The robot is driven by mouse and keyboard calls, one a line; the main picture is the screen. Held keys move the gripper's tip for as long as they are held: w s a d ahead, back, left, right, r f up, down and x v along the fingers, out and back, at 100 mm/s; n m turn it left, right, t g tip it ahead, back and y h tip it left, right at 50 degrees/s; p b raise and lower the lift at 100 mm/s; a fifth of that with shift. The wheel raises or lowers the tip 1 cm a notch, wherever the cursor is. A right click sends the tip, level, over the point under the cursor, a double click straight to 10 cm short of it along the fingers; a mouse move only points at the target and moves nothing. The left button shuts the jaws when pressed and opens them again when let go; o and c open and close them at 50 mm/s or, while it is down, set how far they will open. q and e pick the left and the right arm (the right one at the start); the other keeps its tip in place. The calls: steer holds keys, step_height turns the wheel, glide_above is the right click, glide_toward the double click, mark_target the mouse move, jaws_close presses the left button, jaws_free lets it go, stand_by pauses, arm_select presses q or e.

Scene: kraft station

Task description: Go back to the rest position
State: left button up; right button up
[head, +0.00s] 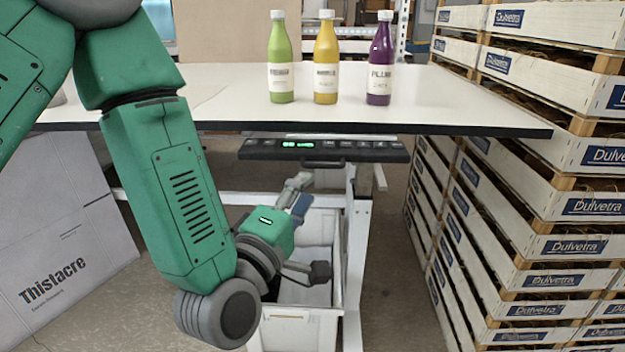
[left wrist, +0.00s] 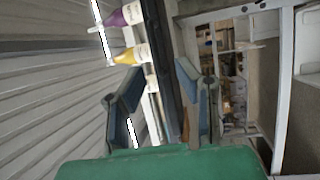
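My left arm comes in from the left in the head view and hangs down in front of the table (head: 230,95). My left gripper (head: 299,192) is below the table edge, above a white bin, and is small in that view. In the left wrist view the two blue-grey fingers of the left gripper (left wrist: 160,82) stand well apart with nothing held between them. My right gripper is in neither view.
Green (head: 281,68), yellow (head: 326,66) and purple (head: 380,68) bottles stand upright on the table. A control panel (head: 375,151) hangs under its edge. The white bin (head: 290,328) is below. Stacked Dulvetra crates (head: 540,200) fill the right; a Thistacre box (head: 60,240) stands left.

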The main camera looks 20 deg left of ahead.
arm_select(q)
steer(key=shift+s, duration=0.15)
steer(key=shift+f, duration=0.1)
steer(key=s+a+f+m+g+p, duration=0.2)
steer(key=s+f+m+g, duration=0.25)
steer(key=f, duration=0.55)
steer(key=s+a+f+m+g+p, duration=0.1)
steer(key=s+f+m+g+p, duration=0.3)
steer(key=f, duration=0.6)
steer(key=s+a+f+m+g, duration=0.2)
steer(key=s+f+g, duration=0.1)
steer(key=s, duration=0.3)
steer(key=s+a+f+m+g+y+p, duration=0.1)
steer(key=s+a+f+m+g, duration=0.2)
steer(key=s, duration=0.3)
steer(key=s+a+f+m+g+y, duration=0.1)
steer(key=s+a+f+m+g, duration=0.2)
steer(key=s, duration=0.4)
steer(key=shift+f+g+p, duration=0.35)
steer(key=shift+f+g, duration=0.05)
steer(key=shift+g, duration=0.35)
steer(key=shift+w, duration=0.15)
